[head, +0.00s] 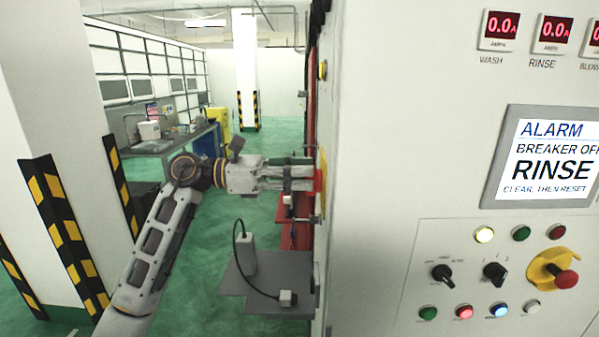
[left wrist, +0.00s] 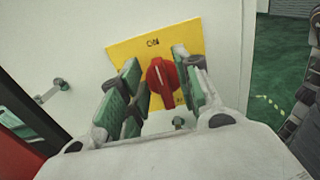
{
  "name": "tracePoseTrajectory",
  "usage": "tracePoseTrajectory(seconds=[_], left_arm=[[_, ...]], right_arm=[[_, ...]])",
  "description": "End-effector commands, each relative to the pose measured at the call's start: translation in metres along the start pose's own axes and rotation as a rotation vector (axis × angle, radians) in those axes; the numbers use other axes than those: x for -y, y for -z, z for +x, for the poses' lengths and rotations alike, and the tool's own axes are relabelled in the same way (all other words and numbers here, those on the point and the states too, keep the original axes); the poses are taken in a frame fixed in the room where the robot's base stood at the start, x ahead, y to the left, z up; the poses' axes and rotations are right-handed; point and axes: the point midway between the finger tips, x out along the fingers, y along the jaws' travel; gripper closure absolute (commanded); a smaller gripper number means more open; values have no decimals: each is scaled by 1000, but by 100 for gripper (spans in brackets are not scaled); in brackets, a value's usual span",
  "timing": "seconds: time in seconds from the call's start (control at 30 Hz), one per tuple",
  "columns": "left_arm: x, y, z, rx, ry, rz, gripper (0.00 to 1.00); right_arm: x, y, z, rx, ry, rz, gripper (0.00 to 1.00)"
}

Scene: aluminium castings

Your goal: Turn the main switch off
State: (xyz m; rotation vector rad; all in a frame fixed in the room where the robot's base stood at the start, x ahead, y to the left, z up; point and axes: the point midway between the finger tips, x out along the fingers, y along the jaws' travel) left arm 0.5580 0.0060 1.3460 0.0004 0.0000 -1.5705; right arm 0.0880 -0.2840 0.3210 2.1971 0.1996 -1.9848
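The main switch is a red rotary handle (left wrist: 161,84) on a yellow plate (left wrist: 122,50) on the cabinet side. The handle stands roughly upright, slightly tilted, below a mark that looks like "ON". In the head view the yellow plate (head: 321,168) shows edge-on. My left gripper (head: 311,180) reaches it from the left. In the left wrist view the fingers of my left gripper (left wrist: 158,72) are open, one on each side of the handle. The right finger is very close to it; I cannot tell if it touches. My right gripper is not in view.
The cabinet front (head: 420,120) fills the right, with an alarm screen (head: 547,160) reading "BREAKER OFF RINSE", knobs and lamps. A grey shelf (head: 262,280) with a corded device (head: 245,250) lies below my gripper. A latch handle (left wrist: 55,90) sits left of the plate.

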Motion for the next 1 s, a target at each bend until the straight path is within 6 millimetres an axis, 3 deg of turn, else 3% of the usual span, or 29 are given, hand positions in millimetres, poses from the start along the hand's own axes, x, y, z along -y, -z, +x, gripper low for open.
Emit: tracePoseTrajectory(seconds=[0.27,0.53,1.0], left_arm=[[0,0,1,0,0,-1,67],[0,0,1,0,0,0,99],[-1,0,0,-1,0,-39,100]], right_arm=[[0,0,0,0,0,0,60],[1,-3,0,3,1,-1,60],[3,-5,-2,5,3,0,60]])
